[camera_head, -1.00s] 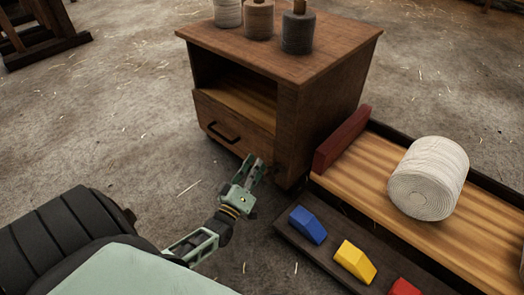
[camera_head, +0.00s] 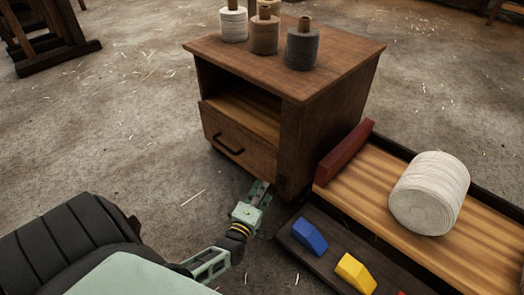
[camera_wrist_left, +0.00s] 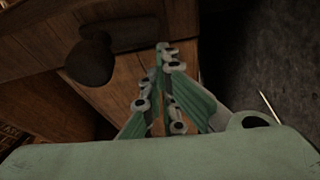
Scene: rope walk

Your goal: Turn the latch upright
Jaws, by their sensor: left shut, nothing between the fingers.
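The wooden cabinet (camera_head: 285,120) stands in the middle of the head view, with a drawer (camera_head: 240,145) below an open shelf. In the left wrist view a dark latch (camera_wrist_left: 134,36), a bar with a rounded knob (camera_wrist_left: 90,62), is on the wood face (camera_wrist_left: 85,15). Its exact angle is hard to tell in the dim light. In the head view I cannot make the latch out. My left gripper (camera_head: 261,187) is low by the cabinet's near corner, shut and empty. In the left wrist view its fingertips (camera_wrist_left: 168,55) are just right of the latch; contact cannot be told. My right gripper is out of view.
Several yarn spools (camera_head: 302,45) stand on the cabinet top. Right of the cabinet is a low wooden tray (camera_head: 375,190) with a dark red block (camera_head: 344,152), a white rope roll (camera_head: 430,193), and blue (camera_head: 309,236) and yellow (camera_head: 355,272) blocks in front.

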